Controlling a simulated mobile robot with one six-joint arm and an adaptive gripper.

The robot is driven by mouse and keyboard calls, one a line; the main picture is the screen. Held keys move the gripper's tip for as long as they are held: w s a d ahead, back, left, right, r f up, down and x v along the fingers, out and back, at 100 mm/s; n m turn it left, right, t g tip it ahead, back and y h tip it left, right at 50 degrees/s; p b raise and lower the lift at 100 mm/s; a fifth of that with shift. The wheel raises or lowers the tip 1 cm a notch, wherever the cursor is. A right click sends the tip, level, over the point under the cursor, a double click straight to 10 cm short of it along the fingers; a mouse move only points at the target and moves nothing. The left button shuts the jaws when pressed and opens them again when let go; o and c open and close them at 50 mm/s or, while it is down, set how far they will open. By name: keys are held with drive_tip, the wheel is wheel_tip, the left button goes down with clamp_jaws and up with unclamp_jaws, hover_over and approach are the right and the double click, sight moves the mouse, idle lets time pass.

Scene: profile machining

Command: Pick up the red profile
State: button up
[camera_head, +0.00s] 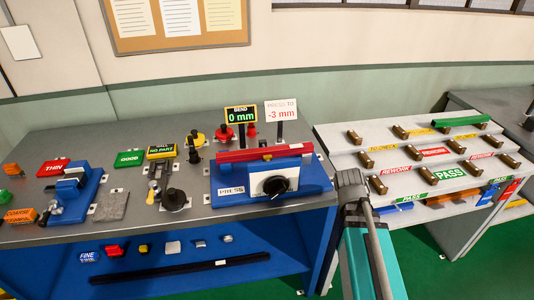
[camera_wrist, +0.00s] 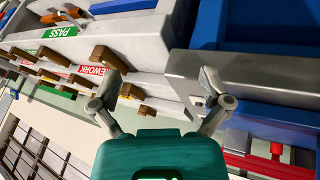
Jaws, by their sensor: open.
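The red profile (camera_head: 265,152) is a long bar lying across the top of the blue press (camera_head: 310,178) on the workbench. Part of it also shows as a red bar (camera_wrist: 262,166) at the lower right of the wrist view. My gripper (camera_head: 350,182) is in front of the gap between the bench and the stepped rack, right of the press and apart from the profile. In the wrist view my gripper (camera_wrist: 159,84) has its two fingers spread wide, with nothing between them.
The stepped grey rack (camera_head: 350,160) on the right has several brown supports, REWORK and PASS labels, and a green profile (camera_head: 460,121). The bench (camera_head: 120,211) holds a blue gauge (camera_head: 75,195) and a black-knobbed fixture (camera_head: 174,198). A dark bar (camera_head: 180,269) lies on the blue shelf below.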

drive_tip(key=w+r+n+t, duration=0.7)
drive_tip(key=w+r+t, duration=0.4)
drive_tip(key=w+r, duration=0.3)
drive_tip(key=w+a+r+n+y, duration=0.2)
drive_tip(key=a+r+n+y, duration=0.1)
drive_tip(key=a+n+y, duration=1.05)
drive_tip(key=s+a+f+n+g+y, duration=0.2)
drive_tip(key=s+f+n+g, duration=0.4)
drive_tip(key=n+g, duration=0.3)
drive_tip(key=shift+a+f+n+g, duration=0.35)
drive_tip(key=shift+a+n, duration=0.3)
drive_tip(key=shift+a, duration=0.15)
drive_tip(key=shift+a, duration=0.15)
